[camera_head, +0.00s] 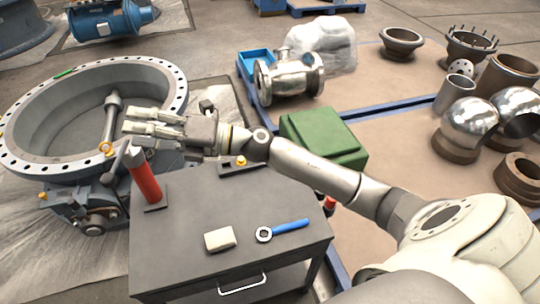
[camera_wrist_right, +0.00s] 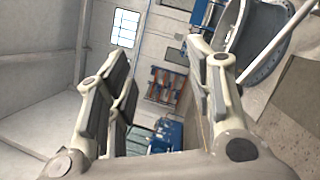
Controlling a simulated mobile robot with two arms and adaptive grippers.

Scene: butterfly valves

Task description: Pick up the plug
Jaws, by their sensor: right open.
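My right gripper (camera_head: 130,120) is open, above the back left of the grey table (camera_head: 225,225) near the big valve ring. In the right wrist view its fingers (camera_wrist_right: 160,75) are spread with nothing between them. No thing can be told for certain as the plug. On the table stand a red cylinder (camera_head: 144,178) on a dark base, just below the gripper, and a small dark block with a yellow-orange knob (camera_head: 240,161). A pale block (camera_head: 219,239) and a blue-handled ring wrench (camera_head: 285,230) lie in front. My left gripper is not in view.
The large valve ring (camera_head: 175,95) with a shaft across it stands left of the table. A green box (camera_head: 325,138) is behind my right arm. Metal pipe parts (camera_head: 470,125) stand at right. The table's middle is mostly clear.

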